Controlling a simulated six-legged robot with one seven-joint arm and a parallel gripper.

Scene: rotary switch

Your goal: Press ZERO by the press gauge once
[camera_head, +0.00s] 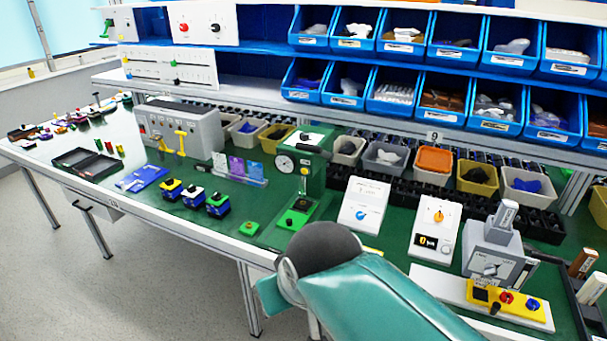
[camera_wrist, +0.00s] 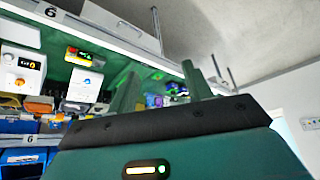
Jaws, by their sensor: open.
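The green press (camera_head: 306,158) stands on the green bench mat in the head view, with a round white dial gauge (camera_head: 285,163) on its left front. No ZERO label can be read at this size, and I cannot pick out the button. My arm reaches in from the bottom of the head view, in front of the bench, and hides its own gripper there. In the wrist view, which is turned upside down, my gripper (camera_wrist: 160,72) has two green fingers spread apart with nothing held between them. The fingers hide part of the bench behind.
A white panel with a blue knob (camera_head: 361,215) and one with an orange knob (camera_head: 439,214) stand right of the press. Blue bins (camera_head: 408,33) fill the shelves behind.

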